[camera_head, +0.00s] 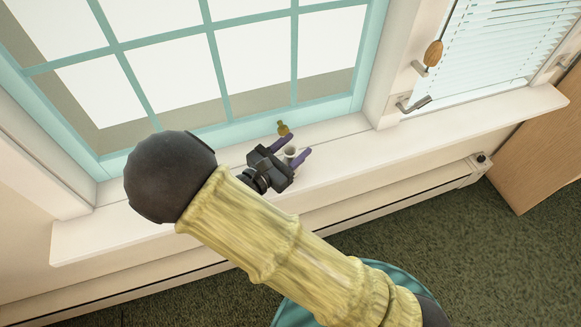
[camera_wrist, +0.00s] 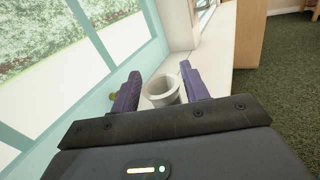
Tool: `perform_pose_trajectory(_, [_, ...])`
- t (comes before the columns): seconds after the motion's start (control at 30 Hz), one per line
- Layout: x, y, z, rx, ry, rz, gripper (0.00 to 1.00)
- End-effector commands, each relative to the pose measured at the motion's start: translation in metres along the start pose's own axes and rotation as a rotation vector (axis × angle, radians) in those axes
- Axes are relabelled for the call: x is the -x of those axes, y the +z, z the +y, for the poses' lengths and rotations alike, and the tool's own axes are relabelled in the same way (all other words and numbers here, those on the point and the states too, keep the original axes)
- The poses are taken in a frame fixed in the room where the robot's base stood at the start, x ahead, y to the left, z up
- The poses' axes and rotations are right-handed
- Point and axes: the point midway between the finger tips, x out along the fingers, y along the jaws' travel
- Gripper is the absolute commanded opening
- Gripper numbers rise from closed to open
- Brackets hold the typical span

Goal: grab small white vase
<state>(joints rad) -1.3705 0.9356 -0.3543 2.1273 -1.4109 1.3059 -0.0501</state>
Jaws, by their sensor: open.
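The small white vase (camera_head: 291,151) stands on the window sill. In the wrist view the vase (camera_wrist: 161,91) shows its round open mouth, seen from above at a slant. My gripper (camera_head: 294,146) is open, with its two purple fingers on either side of the vase; it also shows in the wrist view (camera_wrist: 160,82). I cannot tell whether either finger touches the vase. The lower part of the vase is hidden behind the dark gripper body in the wrist view.
Window handles (camera_head: 413,103) are at the right. A brown wooden panel (camera_head: 545,150) stands right of the sill.

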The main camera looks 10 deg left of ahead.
Motion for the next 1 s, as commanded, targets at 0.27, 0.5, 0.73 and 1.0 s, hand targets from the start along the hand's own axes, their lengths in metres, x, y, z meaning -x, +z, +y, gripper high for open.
perform_pose_trajectory(0.27, [-0.0025, 0.0004, 0.0001, 0.000, 0.001, 0.000, 0.45])
perform_pose_trajectory(0.5, [-0.0024, 0.0003, 0.0001, 0.000, 0.000, 0.000, 0.45])
perform_pose_trajectory(0.73, [-0.0024, 0.0003, 0.0001, 0.000, 0.000, 0.000, 0.10])
perform_pose_trajectory(1.0, [-0.0024, 0.0006, 0.0002, 0.000, 0.000, -0.001, 0.00])
